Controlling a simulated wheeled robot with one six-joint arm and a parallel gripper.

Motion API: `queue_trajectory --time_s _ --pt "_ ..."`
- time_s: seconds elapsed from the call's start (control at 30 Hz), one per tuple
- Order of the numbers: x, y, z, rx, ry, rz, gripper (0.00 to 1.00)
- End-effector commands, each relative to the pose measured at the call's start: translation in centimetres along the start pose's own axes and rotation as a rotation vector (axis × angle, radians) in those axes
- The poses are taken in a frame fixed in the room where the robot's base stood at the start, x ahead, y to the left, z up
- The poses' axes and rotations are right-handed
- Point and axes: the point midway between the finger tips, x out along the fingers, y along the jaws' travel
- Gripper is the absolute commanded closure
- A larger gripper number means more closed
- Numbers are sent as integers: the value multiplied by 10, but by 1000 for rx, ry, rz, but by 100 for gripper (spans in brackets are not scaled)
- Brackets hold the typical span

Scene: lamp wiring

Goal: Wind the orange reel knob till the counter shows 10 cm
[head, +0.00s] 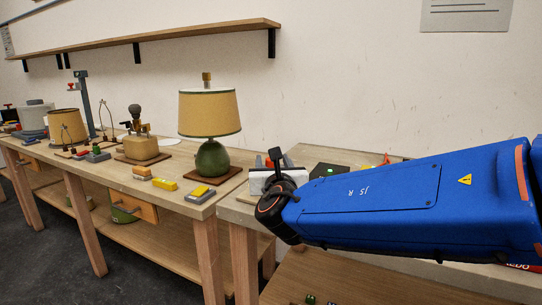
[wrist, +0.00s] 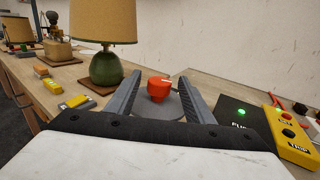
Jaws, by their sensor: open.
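The orange reel knob (wrist: 158,86) stands on a round grey disc (wrist: 173,104) in the wrist view, with a small pale mark on its top. My gripper (wrist: 159,78) is open, one grey finger on each side of the knob. Gaps show between the fingers and the knob, and I cannot tell how far above or around it they are. In the head view my blue arm hides most of the reel. No counter reading can be made out in either view.
A green lamp with a tan shade (head: 209,112) stands left of the reel. A black box with a green light (wrist: 240,116) and a yellow box marked TRIP (wrist: 290,137) are on the right. Yellow and grey blocks (head: 200,193) lie near the bench's front edge.

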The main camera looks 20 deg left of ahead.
Motion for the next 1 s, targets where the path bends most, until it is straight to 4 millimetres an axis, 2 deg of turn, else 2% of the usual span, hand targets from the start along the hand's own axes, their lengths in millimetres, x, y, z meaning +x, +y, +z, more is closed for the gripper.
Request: queue_trajectory --time_s 0.1,0.33,0.5,0.77,0.8,0.97,1.0 --pt "22 -1 -1 -1 1 -2 52" --pt "50 0 0 0 0 -1 52" --pt "58 0 -1 0 1 0 52" --pt "59 0 0 0 1 0 52" --pt "59 0 0 0 1 0 55" --pt "59 0 0 0 1 0 93" --pt "59 0 0 0 1 0 94"
